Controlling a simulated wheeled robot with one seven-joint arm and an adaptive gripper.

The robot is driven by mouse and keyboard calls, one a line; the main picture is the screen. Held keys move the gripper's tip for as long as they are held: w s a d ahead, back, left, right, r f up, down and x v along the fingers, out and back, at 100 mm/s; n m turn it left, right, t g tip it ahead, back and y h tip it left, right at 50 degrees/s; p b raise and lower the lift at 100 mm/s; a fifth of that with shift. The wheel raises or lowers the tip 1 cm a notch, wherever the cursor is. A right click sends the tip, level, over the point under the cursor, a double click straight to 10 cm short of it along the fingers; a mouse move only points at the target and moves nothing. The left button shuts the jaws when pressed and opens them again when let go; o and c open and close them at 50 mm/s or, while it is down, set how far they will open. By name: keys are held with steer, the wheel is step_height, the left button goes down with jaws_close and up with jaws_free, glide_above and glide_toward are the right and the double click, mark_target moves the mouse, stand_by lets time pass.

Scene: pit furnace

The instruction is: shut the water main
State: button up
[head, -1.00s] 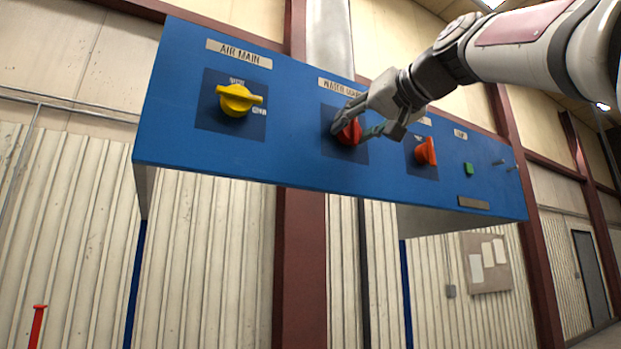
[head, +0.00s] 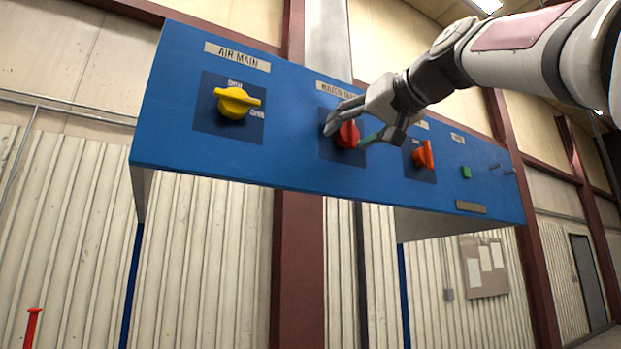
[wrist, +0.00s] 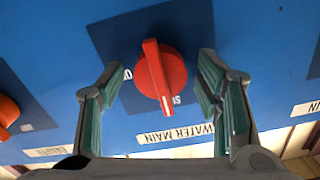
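The water main knob is a red round dial with a raised bar handle (wrist: 163,76); in the head view it (head: 348,135) sits on the blue panel under a partly hidden label. The wrist view is upside down and shows the WATER MAIN label (wrist: 176,134) below the knob. The bar stands nearly upright there, its white mark at the lower end by lettering starting with S; an O shows to the left. My gripper (wrist: 157,66) is open, one finger on each side of the knob, with visible gaps.
The blue panel (head: 290,165) also carries the yellow AIR MAIN knob (head: 236,102) to the left, an orange knob (head: 424,155) and a green button (head: 466,172) to the right. Two short pegs (head: 502,168) stick out at the panel's right end.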

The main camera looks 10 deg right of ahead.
steer(key=shift+s, duration=0.1)
steer(key=v, duration=1.1)
steer(key=shift+s, duration=0.35)
steer(key=shift+d, duration=0.15)
steer(key=a+f+m+g+h, duration=0.25)
steer(key=f+g, duration=0.45)
steer(key=f, duration=2.4)
steer(key=s+f+g+h, duration=0.1)
steer(key=s+f, duration=0.3)
steer(key=f, duration=0.5)
steer(key=s+f+n+g+h, duration=0.1)
steer(key=s+f, duration=0.4)
steer(key=f, duration=0.5)
steer(key=s+f+g+h, duration=0.1)
steer(key=s+f+g, duration=0.2)
steer(key=f, duration=0.6)
steer(key=shift+s+a+f+n+g, duration=0.15)
steer(key=shift+s+a+n+g, duration=0.2)
steer(key=shift+s, duration=0.75)
